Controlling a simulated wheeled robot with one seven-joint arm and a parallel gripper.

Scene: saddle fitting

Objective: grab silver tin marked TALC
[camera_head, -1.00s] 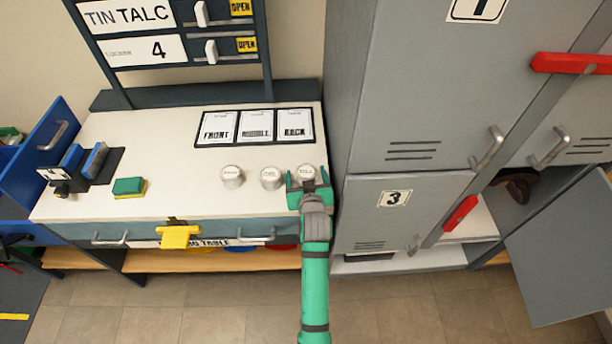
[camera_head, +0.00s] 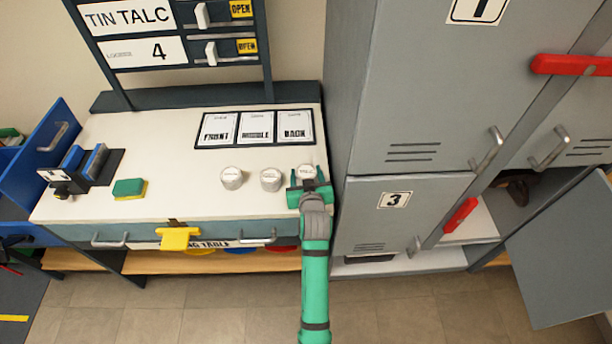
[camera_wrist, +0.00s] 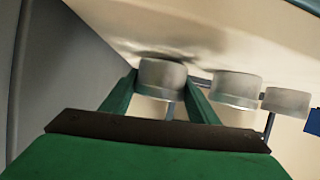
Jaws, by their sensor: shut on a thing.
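Three silver tins with white labelled lids stand in a row on the white table. The right tin (camera_head: 306,172), whose lid read like TALC a moment ago, is between the fingers of my gripper (camera_head: 309,188). In the wrist view my green gripper (camera_wrist: 165,100) is shut on this tin (camera_wrist: 162,78), one finger on each side. The middle tin (camera_head: 271,179) and the left tin (camera_head: 232,178) stand apart to its left. In the wrist view the other two tins (camera_wrist: 236,89) show to the right. The lid prints are too small to read surely now.
A board with FRONT, MIDDLE and BACK cards (camera_head: 254,127) lies behind the tins. A green and yellow sponge (camera_head: 129,188) lies at left. Grey lockers (camera_head: 400,120) rise close on the right. A sign above reads TIN TALC (camera_head: 127,15) and 4.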

